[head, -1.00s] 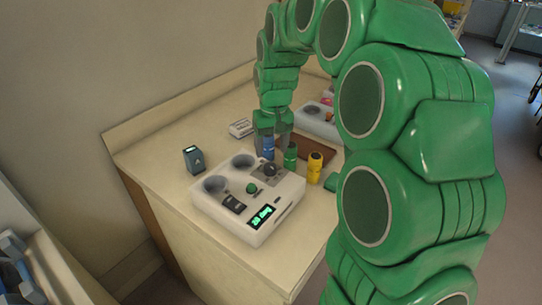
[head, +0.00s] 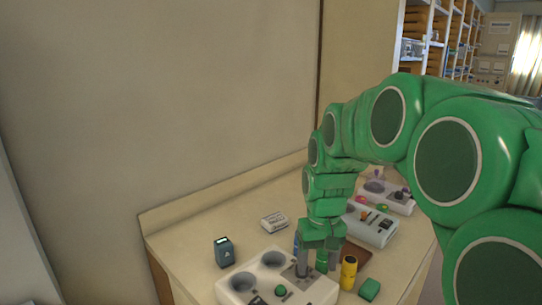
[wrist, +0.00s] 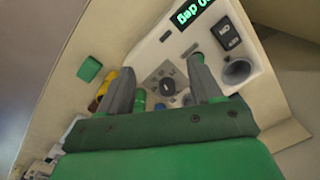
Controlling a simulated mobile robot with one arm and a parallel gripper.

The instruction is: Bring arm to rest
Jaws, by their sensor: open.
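My gripper (head: 318,264) is open and empty, fingers pointing down by the far right corner of a white console. I cannot tell whether either finger touches anything. In the head view the console (head: 225,293) has two round wells and a green knob, and its near part is cut off. A green cylinder (head: 322,262) and a yellow cylinder (head: 348,274) stand right of the fingers. A blue piece (head: 296,243) is mostly hidden behind the left finger.
A dark teal device (head: 224,252) and a small white box (head: 274,222) stand on the counter (head: 190,226) at left. A green block (head: 370,289) lies at right. Behind are a brown mat (head: 355,254) and more white consoles (head: 371,229). The wall (head: 160,100) closes the back.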

